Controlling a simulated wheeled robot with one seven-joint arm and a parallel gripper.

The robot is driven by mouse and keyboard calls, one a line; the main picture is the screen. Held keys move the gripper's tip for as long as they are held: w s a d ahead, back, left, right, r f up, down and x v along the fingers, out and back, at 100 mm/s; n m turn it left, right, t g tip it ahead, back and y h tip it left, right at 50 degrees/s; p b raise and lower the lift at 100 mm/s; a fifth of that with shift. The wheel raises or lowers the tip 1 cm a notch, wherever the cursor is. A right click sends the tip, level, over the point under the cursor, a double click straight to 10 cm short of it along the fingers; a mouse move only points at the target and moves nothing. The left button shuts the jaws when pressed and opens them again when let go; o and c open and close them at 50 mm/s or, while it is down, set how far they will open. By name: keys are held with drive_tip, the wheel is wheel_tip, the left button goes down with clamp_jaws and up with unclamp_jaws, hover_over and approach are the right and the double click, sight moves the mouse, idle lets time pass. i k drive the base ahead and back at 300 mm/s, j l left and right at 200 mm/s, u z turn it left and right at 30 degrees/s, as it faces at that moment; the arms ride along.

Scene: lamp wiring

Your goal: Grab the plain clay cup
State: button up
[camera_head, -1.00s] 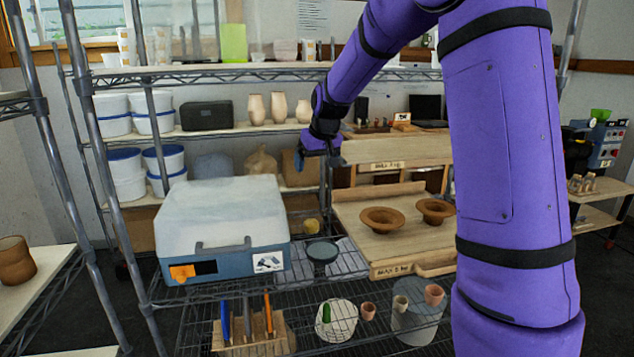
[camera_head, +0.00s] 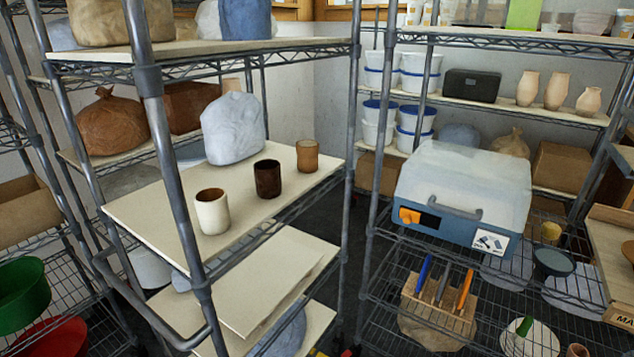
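Three cups stand upright in a row on a cream shelf board (camera_head: 150,212) of the left wire rack. The reddish-brown, clay-coloured cup (camera_head: 308,157) is at the far right end of the row. A dark brown cup (camera_head: 267,179) is in the middle. A cream-white cup (camera_head: 212,213) with a brown inside is nearest. The cups stand apart from each other. My gripper and arm are not in this view.
A pale wrapped lump (camera_head: 233,128) sits behind the cups. Metal rack posts (camera_head: 172,165) stand at the board's front edge. A blue-and-white case (camera_head: 465,195) and a pen holder (camera_head: 440,300) are on the right rack. Several vases (camera_head: 557,88) stand above.

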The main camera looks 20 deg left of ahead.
sight(211, 205)
drive_tip(key=i+l+u, duration=0.2)
drive_tip(key=i, duration=0.15)
drive_tip(key=i+l+u, duration=0.15)
drive_tip(key=i, duration=0.15)
drive_tip(key=u, duration=1.6)
drive_tip(key=j+u, duration=0.2)
drive_tip(key=u, duration=0.25)
